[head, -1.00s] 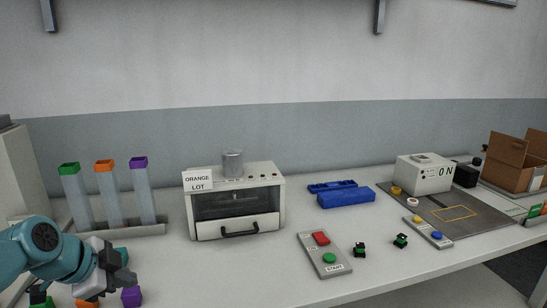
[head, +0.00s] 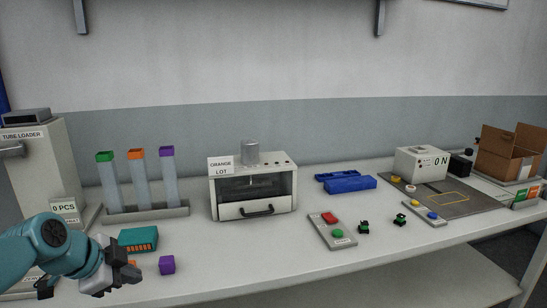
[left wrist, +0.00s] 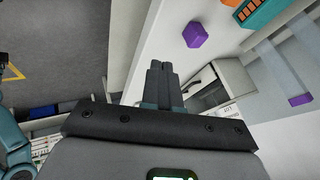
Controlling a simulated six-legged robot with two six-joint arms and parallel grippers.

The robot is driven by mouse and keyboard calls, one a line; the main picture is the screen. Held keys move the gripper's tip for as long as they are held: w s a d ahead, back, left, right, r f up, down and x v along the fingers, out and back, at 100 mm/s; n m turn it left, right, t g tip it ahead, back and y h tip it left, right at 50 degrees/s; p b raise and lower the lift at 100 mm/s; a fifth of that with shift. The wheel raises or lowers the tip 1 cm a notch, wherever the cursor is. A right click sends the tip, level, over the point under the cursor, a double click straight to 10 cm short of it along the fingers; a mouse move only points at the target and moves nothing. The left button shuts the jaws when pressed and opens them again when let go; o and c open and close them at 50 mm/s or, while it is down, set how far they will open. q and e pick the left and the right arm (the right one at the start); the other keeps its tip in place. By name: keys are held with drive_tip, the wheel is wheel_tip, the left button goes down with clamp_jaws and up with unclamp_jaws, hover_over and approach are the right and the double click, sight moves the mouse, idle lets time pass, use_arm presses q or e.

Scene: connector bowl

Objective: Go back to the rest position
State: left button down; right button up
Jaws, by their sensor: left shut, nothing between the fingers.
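My left gripper (head: 128,274) is at the lower left of the head view, over the front part of the table. Its fingers are together and empty; in the left wrist view the shut fingers (left wrist: 162,82) point towards the table edge. A purple block (head: 166,265) lies just right of it on the table and also shows in the left wrist view (left wrist: 195,35). A teal box with orange contacts (head: 138,239) lies behind the gripper. An orange block (head: 132,263) is partly hidden by the gripper. My right gripper is not in view.
Three tubes with green, orange and purple tops stand in a grey rack (head: 146,213). A white oven (head: 254,212) marked ORANGE LOT stands right of them. A tube loader (head: 40,165) is at far left. The button panel (head: 333,232) and two small green-black parts lie mid-table.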

use_arm(q)
drive_tip(key=s+d+f+n+g+p, duration=0.2)
drive_tip(key=d+f+n, duration=0.25)
drive_tip(key=f, duration=0.75)
drive_tip(key=s+d+f+n+g+p, duration=0.1)
drive_tip(key=s+d+f+n+p, duration=0.3)
drive_tip(key=f, duration=0.7)
drive_tip(key=s+d+f+n+g+p, duration=0.1)
drive_tip(key=s+d+f+n, duration=0.2)
drive_tip(key=s, duration=0.6)
drive_tip(key=s+d+f+n+g+p, duration=0.1)
drive_tip(key=s+d+f+n, duration=0.3)
drive_tip(key=s+f, duration=0.4)
drive_tip(key=shift+s+d+g+h, duration=0.4)
drive_tip(key=shift+s+d+g, duration=0.25)
drive_tip(key=shift+s, duration=0.6)
